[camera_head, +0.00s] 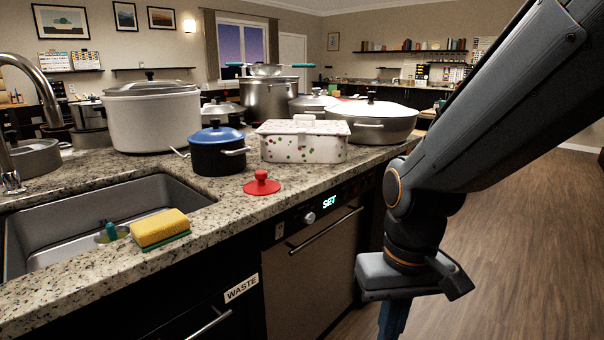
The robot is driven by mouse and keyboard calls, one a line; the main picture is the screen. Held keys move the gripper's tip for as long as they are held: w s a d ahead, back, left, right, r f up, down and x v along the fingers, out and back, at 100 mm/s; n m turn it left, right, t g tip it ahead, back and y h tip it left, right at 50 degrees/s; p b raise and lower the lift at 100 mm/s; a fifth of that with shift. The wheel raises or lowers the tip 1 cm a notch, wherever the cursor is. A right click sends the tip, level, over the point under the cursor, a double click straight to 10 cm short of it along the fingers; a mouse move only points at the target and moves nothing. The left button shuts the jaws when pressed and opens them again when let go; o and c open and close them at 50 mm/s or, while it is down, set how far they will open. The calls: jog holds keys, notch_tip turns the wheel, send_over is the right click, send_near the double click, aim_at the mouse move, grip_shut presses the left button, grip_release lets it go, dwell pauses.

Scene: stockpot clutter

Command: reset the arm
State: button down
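My arm (490,110) comes in from the upper right and bends down at the wrist. My gripper (393,318) hangs over the wood floor, to the right of the counter and in front of the dishwasher. A dark blue finger part points down and runs out of the bottom of the picture. The fingertips are hidden, so I cannot tell whether it is open or holds anything.
The granite counter (235,212) carries a red lid (262,184), a blue-lidded pot (218,158), a patterned dish (303,148), a white cooker (152,122) and several pots. A sponge (160,228) lies by the sink (60,225). The floor (530,240) at right is clear.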

jog(key=d+r+m+p, duration=0.1)
jog(key=d+r+p, duration=0.4)
jog(key=p, duration=0.4)
jog(key=shift+s+d+m, duration=0.25)
jog(key=shift+d+m, duration=0.05)
jog(key=shift+m, duration=0.1)
dwell(1.0)
